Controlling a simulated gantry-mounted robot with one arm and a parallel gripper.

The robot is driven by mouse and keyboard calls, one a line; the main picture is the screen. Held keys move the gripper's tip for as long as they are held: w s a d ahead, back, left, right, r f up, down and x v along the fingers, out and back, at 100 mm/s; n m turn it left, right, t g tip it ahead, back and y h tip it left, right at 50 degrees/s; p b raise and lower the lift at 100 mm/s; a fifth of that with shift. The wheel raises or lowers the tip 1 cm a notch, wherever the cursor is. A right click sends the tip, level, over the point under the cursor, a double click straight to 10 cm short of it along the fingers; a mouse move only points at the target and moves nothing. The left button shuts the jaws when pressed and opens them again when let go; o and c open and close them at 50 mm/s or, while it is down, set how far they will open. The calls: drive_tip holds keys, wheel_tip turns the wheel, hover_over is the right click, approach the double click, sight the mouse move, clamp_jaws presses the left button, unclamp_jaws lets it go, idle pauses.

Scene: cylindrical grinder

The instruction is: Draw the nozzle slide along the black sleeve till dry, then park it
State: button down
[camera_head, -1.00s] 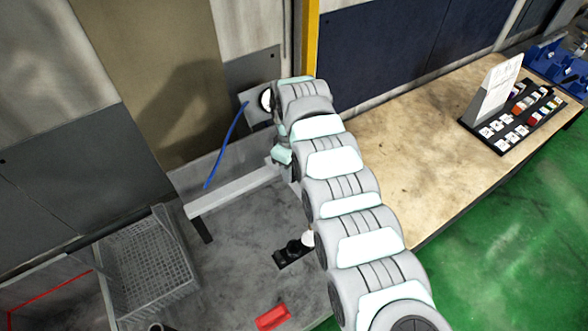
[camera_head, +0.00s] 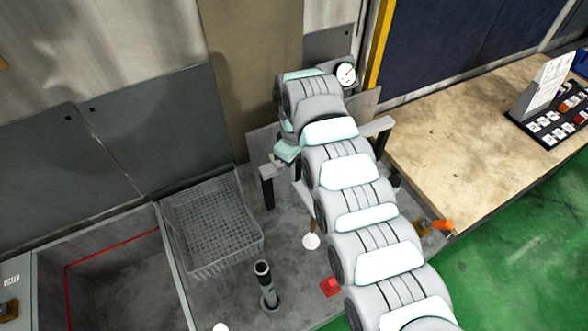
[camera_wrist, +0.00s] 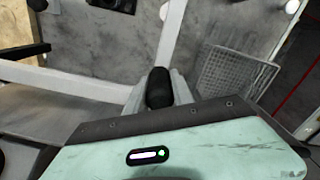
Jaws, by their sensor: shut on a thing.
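In the wrist view my gripper (camera_wrist: 159,92) is shut on a black rounded piece (camera_wrist: 158,84), its grey fingers on either side. I cannot tell whether this is part of the nozzle slide. In the head view my gripper's teal body (camera_head: 287,151) is near the left end of a pale rail (camera_head: 382,128); my arm hides the fingertips and the middle of the rail. An upright black cylinder with a pale band (camera_head: 265,283) stands on the grey surface, well in front of the gripper. I cannot tell whether it is the black sleeve. No wetness can be made out.
A wire basket (camera_head: 178,225) stands left of the rail, beside a deep bin with a red line (camera_head: 110,255). A gauge (camera_head: 346,75) is behind the rail. A red block (camera_head: 331,287) lies in front. The wooden bench (camera_head: 455,125) is at right.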

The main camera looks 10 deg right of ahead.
drive_tip(key=shift+a+r, duration=0.1)
drive_tip(key=shift+a, duration=0.1)
drive_tip(key=c, duration=1.1)
unclamp_jaws()
drive_tip(key=shift+a, duration=0.1)
wheel_tip(320, 180, up, 11)
drive_tip(key=shift+f+b, duration=0.15)
drive_tip(key=shift+b, duration=0.95)
drive_tip(key=shift+s, duration=0.1)
